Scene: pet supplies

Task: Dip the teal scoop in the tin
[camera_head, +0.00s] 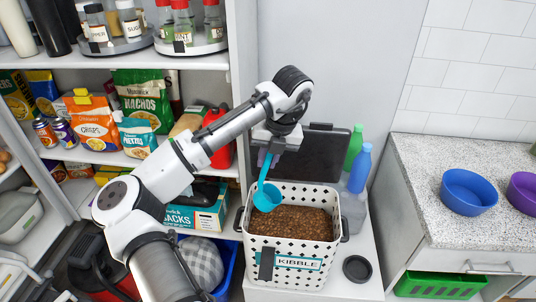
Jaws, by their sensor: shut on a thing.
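The teal scoop (266,196) hangs by its handle from my gripper (270,150), which is shut on it. The scoop's bowl is at the back left part of the opening of the white bin labelled KIBBLE (290,254), which stands for the tin here. The bin is filled with brown kibble (310,222). The bowl appears at or just above the kibble; I cannot tell whether it touches. My gripper is above the bin's back edge, and its fingertips are partly hidden.
A dark upright panel (325,155) stands behind the bin, with green (354,148) and blue (361,170) bottles beside it. A black round lid (357,268) lies at right. Crowded shelves stand at left. A counter (430,190) holds blue (468,190) and purple bowls.

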